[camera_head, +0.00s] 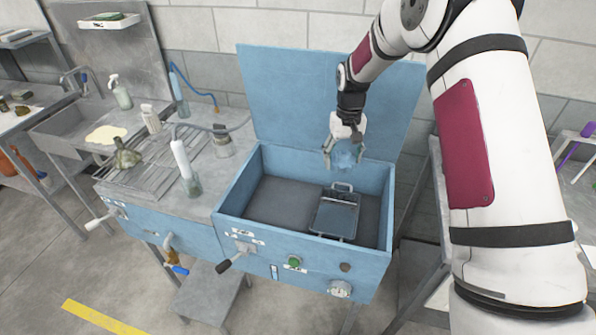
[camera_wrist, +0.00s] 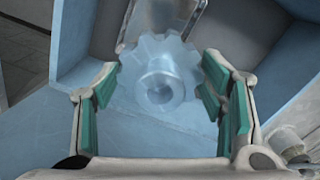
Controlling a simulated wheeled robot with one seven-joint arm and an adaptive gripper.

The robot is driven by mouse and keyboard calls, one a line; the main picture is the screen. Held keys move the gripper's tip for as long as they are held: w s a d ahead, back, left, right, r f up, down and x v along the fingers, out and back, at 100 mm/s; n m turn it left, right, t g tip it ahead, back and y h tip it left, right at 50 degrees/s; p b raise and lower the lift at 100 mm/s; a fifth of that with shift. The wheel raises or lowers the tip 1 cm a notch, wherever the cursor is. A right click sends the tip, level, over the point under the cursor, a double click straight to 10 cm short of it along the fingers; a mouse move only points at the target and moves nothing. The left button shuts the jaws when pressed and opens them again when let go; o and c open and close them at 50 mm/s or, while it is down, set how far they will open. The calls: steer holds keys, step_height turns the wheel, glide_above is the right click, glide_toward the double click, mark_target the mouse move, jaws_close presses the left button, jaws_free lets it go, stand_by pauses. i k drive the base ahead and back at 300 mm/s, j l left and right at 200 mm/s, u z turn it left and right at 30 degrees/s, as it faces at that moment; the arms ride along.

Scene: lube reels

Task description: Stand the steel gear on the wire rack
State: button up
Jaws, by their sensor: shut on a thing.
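The steel gear (camera_wrist: 160,75) is pale, bluish and toothed, with a round hub and a hole at its centre. My gripper (camera_wrist: 160,95) is shut on it, with the green-padded fingers on either side. In the head view my gripper (camera_head: 345,150) holds the gear (camera_head: 346,160) above the back part of the open blue washing tub. The wire rack (camera_head: 112,178) lies on the steel counter left of the tub, well apart from my gripper. A dull greenish metal part (camera_head: 127,157) sits at the rack's back.
The blue tub (camera_head: 222,218) has its lid (camera_head: 300,95) raised behind it and a small handled tray (camera_head: 337,214) inside.

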mark_target(158, 164)
steer(key=j+u, duration=0.45)
steer(key=i+j+u, duration=0.15)
steer(key=u, duration=0.25)
steer(key=i+j+u, duration=0.15)
steer(key=j+u, duration=0.3)
steer(key=i+j+u, duration=0.15)
steer(key=u, duration=0.3)
steer(key=i+j+z, duration=0.15)
steer(key=z, duration=0.25)
steer(key=i+j+z, duration=0.25)
steer(key=z, duration=0.2)
steer(key=i+j+z, duration=0.25)
steer(key=z, duration=0.15)
steer(key=i+j+z, duration=0.1)
steer(key=j+z, duration=0.3)
